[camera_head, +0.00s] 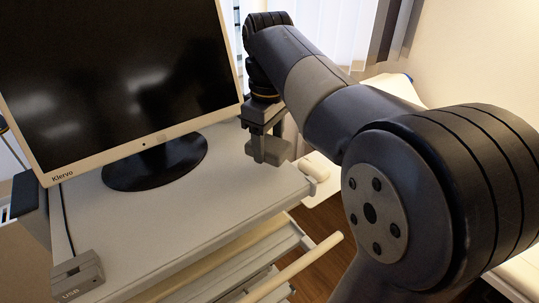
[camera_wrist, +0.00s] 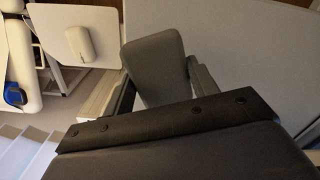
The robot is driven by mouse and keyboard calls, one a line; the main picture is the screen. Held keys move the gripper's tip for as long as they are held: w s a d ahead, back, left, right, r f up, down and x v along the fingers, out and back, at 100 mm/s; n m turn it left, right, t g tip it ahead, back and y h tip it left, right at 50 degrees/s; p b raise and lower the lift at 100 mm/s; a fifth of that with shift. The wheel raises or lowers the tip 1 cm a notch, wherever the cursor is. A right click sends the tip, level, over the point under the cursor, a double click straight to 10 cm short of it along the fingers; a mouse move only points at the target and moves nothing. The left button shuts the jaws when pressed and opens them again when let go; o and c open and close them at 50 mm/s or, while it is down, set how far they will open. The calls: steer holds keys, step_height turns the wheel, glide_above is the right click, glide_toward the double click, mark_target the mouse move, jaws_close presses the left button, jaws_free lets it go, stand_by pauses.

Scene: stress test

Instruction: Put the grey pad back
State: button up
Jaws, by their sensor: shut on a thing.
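My gripper (camera_head: 268,156) points down over the right back part of the white cart top, just right of the monitor. It is shut on the grey pad (camera_head: 280,150), a small grey block. In the wrist view the pad (camera_wrist: 157,68) shows as a rounded dark grey slab between the two fingers of my gripper (camera_wrist: 162,84). The pad appears close above the cart top (camera_head: 215,190); I cannot tell whether it touches the surface. The fingers hide part of the pad.
A monitor (camera_head: 120,75) on a round black base (camera_head: 155,165) fills the left. A small grey USB box (camera_head: 78,278) sits at the front left. An open drawer (camera_head: 250,262) and a pale handle bar (camera_head: 295,268) are below the front edge. The middle top is clear.

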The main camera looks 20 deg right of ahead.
mark_target(269, 156)
steer(key=shift+f, duration=1.9)
steer(key=o, duration=0.9)
steer(key=shift+f, duration=0.1)
step_height(269, 156, up, 12)
steer(key=shift+r+p, duration=0.15)
steer(key=shift+p, duration=0.2)
